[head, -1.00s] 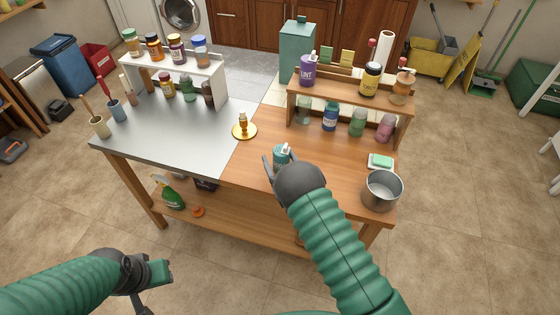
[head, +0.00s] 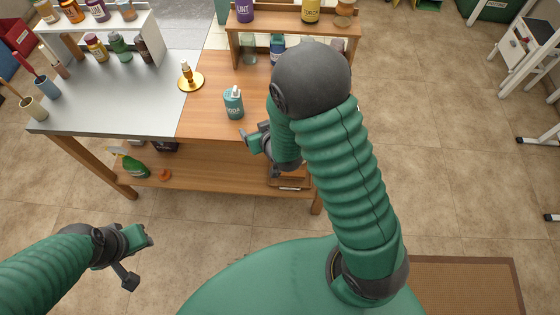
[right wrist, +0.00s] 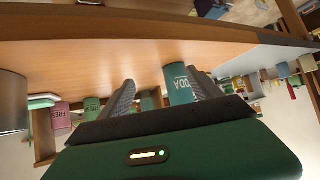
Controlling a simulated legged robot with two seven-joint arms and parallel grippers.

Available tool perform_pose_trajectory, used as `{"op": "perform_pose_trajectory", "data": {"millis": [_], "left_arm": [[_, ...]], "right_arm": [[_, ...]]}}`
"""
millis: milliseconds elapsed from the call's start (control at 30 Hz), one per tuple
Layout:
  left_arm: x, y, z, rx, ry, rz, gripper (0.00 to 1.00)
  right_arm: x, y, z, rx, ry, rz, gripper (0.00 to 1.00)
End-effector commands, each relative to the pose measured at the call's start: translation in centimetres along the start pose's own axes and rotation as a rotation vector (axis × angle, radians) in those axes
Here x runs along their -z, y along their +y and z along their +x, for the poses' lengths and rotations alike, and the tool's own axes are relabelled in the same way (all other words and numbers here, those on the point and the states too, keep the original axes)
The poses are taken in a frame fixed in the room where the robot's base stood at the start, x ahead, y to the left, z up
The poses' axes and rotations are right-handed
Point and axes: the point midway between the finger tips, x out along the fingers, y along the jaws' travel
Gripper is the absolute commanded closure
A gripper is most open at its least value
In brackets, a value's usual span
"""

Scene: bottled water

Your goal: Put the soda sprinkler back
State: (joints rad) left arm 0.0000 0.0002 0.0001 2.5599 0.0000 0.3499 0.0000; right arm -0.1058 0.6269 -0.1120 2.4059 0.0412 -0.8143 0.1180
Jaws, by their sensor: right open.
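The soda sprinkler (head: 233,104) is a teal bottle with a white top, upright on the wooden part of the table near its front edge. It also shows in the right wrist view (right wrist: 180,86), partly behind a finger. My right gripper (head: 262,146) is open and empty, in front of the table edge, to the right of and nearer than the bottle. Its two fingers show in the right wrist view (right wrist: 163,98), apart from the bottle. My left gripper (head: 131,257) is open and empty at the lower left, away from the table.
A wooden rack (head: 292,30) with several bottles stands at the back right, partly hidden by my right arm. A gold dish (head: 190,80) with an amber bottle is left of the sprinkler. A white rack (head: 101,25) is at the back left. A lower shelf (head: 220,178) holds a green spray bottle (head: 135,166).

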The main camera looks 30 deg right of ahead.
Motion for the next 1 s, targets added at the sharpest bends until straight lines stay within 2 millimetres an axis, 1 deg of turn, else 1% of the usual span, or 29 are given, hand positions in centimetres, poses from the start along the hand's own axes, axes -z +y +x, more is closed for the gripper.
{"op": "perform_pose_trajectory", "data": {"millis": [33, 67, 100, 167, 200, 233, 300, 400, 500, 1000], "left_arm": [[0.0, 0.0, 0.0, 0.000, 0.000, 0.000, 0.67], [0.0, 0.0, 0.0, 0.000, 0.000, 0.000, 0.67], [0.0, 0.0, 0.0, 0.000, 0.000, 0.000, 0.67], [0.0, 0.0, 0.0, 0.000, 0.000, 0.000, 0.67], [0.0, 0.0, 0.0, 0.000, 0.000, 0.000, 0.67], [0.0, 0.0, 0.0, 0.000, 0.000, 0.000, 0.67], [0.0, 0.0, 0.0, 0.000, 0.000, 0.000, 0.67], [0.0, 0.0, 0.0, 0.000, 0.000, 0.000, 0.67], [0.0, 0.0, 0.0, 0.000, 0.000, 0.000, 0.67], [0.0, 0.0, 0.0, 0.000, 0.000, 0.000, 0.67]], "right_arm": [[0.0, -0.2, -2.1, 0.003, -0.094, 0.001, 0.26], [-0.7, -0.2, -3.5, 0.004, -0.169, -0.005, 0.26], [-1.6, -0.3, -5.7, 0.009, -0.264, -0.016, 0.26], [-3.0, -0.3, -9.0, 0.015, -0.395, -0.037, 0.26], [-3.9, -0.3, -11.2, 0.019, -0.472, -0.051, 0.26], [-4.5, -0.2, -12.6, 0.021, -0.521, -0.062, 0.26], [-5.7, -0.1, -15.4, 0.025, -0.613, -0.084, 0.26], [-6.6, 0.1, -17.6, 0.026, -0.685, -0.100, 0.26], [-6.9, 0.2, -18.0, 0.026, -0.703, -0.104, 0.26], [-6.8, 0.2, -17.9, 0.025, -0.700, -0.102, 0.26]]}}
